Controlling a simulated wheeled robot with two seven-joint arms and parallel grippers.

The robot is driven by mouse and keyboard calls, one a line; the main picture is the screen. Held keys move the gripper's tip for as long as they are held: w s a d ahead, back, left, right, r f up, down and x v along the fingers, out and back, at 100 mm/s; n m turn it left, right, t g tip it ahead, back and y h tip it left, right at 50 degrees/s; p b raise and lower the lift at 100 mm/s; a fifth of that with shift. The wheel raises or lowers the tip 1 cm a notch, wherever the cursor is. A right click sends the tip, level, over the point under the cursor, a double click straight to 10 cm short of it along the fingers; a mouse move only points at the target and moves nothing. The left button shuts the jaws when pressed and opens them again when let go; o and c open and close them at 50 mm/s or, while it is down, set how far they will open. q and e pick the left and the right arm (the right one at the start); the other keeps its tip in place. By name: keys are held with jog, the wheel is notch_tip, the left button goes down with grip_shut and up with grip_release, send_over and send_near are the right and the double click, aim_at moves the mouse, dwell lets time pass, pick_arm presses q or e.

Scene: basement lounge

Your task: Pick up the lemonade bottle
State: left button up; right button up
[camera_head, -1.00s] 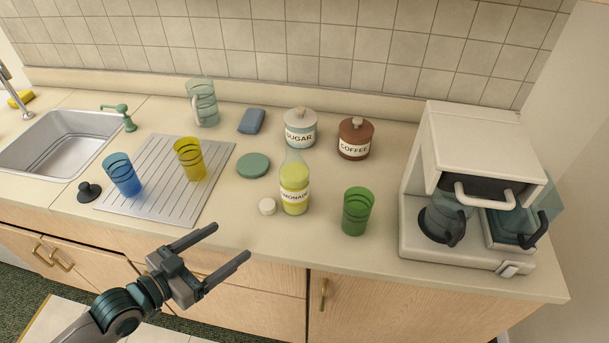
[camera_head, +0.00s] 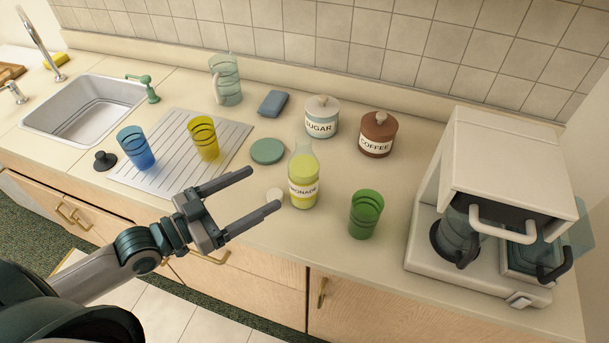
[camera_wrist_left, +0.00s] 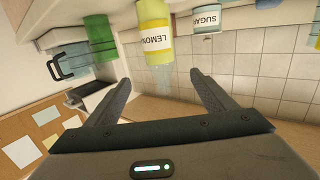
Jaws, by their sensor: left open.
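The lemonade bottle (camera_head: 304,180) stands upright on the counter, with a yellow body, a white label and a clear neck. My left gripper (camera_head: 266,191) is open and empty, just left of the bottle, with its fingers pointing toward it and apart from it. In the left wrist view the bottle (camera_wrist_left: 154,30) appears upside down, beyond and between the open fingers (camera_wrist_left: 162,90). My right gripper is not in view.
A green cup (camera_head: 365,214) stands close right of the bottle. The sugar jar (camera_head: 321,118), coffee jar (camera_head: 378,135) and green disc (camera_head: 267,151) are behind. A coffee machine (camera_head: 500,190) is at right. Yellow (camera_head: 204,139) and blue (camera_head: 136,148) cups stand on the drainboard (camera_head: 170,178).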

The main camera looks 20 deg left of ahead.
aim_at(291, 171)
pick_arm(q)
jog(key=p+x, duration=0.4)
jog(key=x, duration=0.7)
jog(key=shift+w+r+p, duration=0.1)
jog(key=shift+r+p, duration=0.1)
jog(key=shift+p, duration=0.1)
jog(key=shift+w+d+f, duration=0.15)
jog(key=shift+w+d, duration=0.15)
jog(key=shift+w, duration=0.05)
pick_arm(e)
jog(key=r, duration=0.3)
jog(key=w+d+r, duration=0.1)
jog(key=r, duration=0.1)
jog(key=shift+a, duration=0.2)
pick_arm(q)
jog(key=shift+w+d+p, duration=0.25)
jog(key=shift+w+p, duration=0.15)
jog(key=shift+p, duration=0.1)
jog(key=p+x, duration=0.1)
jog(key=x, duration=0.2)
jog(key=shift+f+p, duration=0.15)
jog(key=shift+p, duration=0.2)
jog(key=shift+w+d+f, duration=0.25)
jog(key=shift+w+d, duration=0.05)
jog(key=shift+w, duration=0.25)
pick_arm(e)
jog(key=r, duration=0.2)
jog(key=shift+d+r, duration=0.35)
